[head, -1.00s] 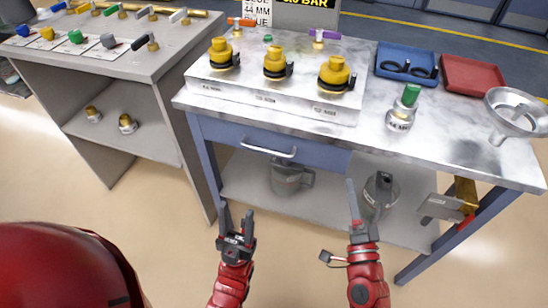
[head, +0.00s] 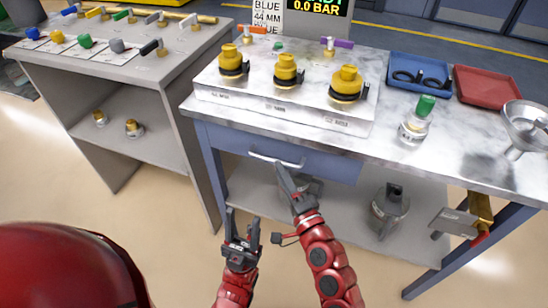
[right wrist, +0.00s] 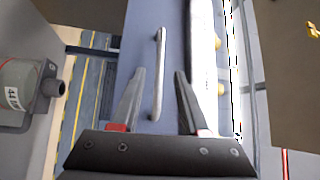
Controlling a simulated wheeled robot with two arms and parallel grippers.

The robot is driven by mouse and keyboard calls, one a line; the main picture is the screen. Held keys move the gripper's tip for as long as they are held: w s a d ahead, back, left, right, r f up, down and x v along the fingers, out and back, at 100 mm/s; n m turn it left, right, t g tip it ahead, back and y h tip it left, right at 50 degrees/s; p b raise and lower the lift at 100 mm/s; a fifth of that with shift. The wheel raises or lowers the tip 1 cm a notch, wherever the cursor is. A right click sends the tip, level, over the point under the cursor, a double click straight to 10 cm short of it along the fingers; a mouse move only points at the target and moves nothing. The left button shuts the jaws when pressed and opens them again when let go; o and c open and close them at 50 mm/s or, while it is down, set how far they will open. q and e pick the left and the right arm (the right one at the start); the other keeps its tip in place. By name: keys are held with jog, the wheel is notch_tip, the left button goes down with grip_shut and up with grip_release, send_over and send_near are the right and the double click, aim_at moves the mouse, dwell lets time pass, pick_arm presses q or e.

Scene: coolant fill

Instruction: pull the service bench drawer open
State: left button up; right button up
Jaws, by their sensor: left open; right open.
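The service bench drawer (head: 325,163) is a blue front under the bench top, and it looks shut. Its silver bar handle (head: 276,161) runs across its left part. In the right wrist view the handle (right wrist: 158,75) lies between and beyond the fingertips. My right gripper (head: 287,178) is open just in front of the handle; the right wrist view shows its two fingers (right wrist: 158,75) apart, one to each side of the bar. I cannot tell if they touch it. My left gripper (head: 243,218) is open and empty, lower and left of the handle.
The service bench top (head: 440,160) carries yellow-capped fittings (head: 286,72), a green-capped bottle (head: 416,120), a blue tray (head: 420,72), a red tray (head: 487,87) and a funnel (head: 525,125). A grey can (head: 388,208) stands on the lower shelf (head: 345,225). A grey cabinet (head: 110,75) stands at left.

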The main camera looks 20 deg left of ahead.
jog(key=x, duration=0.4)
jog(key=shift+w+a, duration=0.25)
jog(key=shift+w, duration=0.1)
grip_shut()
dwell(1.2)
